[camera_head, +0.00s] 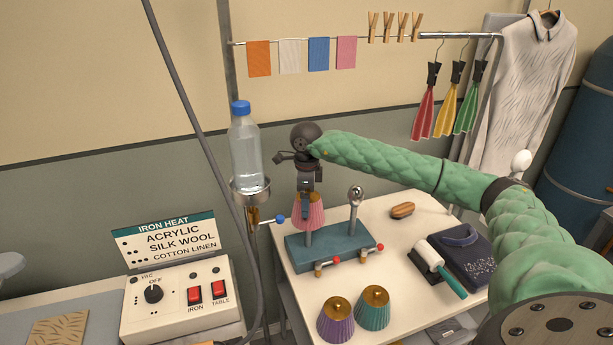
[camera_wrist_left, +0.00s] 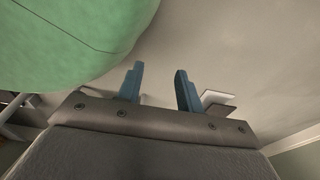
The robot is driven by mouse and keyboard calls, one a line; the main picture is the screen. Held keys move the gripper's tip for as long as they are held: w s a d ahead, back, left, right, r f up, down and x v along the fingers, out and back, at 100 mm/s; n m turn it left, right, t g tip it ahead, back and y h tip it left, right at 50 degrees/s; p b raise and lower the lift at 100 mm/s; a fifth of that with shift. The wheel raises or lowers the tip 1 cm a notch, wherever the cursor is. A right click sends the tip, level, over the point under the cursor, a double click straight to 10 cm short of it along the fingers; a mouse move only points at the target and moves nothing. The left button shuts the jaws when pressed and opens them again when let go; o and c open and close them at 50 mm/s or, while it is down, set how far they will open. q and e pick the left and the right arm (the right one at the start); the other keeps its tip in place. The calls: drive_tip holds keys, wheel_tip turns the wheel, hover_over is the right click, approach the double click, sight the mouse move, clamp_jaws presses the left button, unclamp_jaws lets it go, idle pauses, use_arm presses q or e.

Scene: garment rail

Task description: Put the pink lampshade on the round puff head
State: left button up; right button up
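The pink lampshade (camera_head: 312,214) is over the left post of the blue-green stand (camera_head: 335,250); its top is hidden by my right gripper (camera_head: 306,206). A finger of that gripper overlaps the shade's front, but its grip is unclear. Whether the shade rests on the post or is held above it cannot be told. Any head on the left post is hidden. The right post carries a bare, shiny round head (camera_head: 356,193). My left gripper (camera_wrist_left: 160,85) is open and empty in the left wrist view, and out of the head view.
Purple (camera_head: 336,322) and teal (camera_head: 373,309) lampshades stand at the table's front. A bottle (camera_head: 244,150) in a holder stands left of my right gripper. A brush (camera_head: 402,210), a lint roller (camera_head: 430,256) and folded dark cloth (camera_head: 465,255) lie at right.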

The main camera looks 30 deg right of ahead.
wheel_tip(320, 180, up, 5)
drive_tip(key=b, duration=0.2)
drive_tip(key=shift+w+b, duration=0.1)
drive_tip(key=shift+b, duration=0.3)
wheel_tip(320, 180, up, 3)
drive_tip(key=shift+r+b, duration=0.15)
drive_tip(key=shift+b, duration=0.6)
use_arm(q)
drive_tip(key=w+d+r, duration=0.2)
drive_tip(key=w, duration=0.3)
drive_tip(key=w+d+r, duration=0.1)
drive_tip(key=w+r, duration=0.1)
drive_tip(key=w, duration=0.3)
drive_tip(key=shift+w+d+r+b, duration=0.25)
drive_tip(key=shift+d+r+b, duration=0.05)
drive_tip(key=shift+d, duration=0.05)
use_arm(e)
drive_tip(key=shift+r, duration=1)
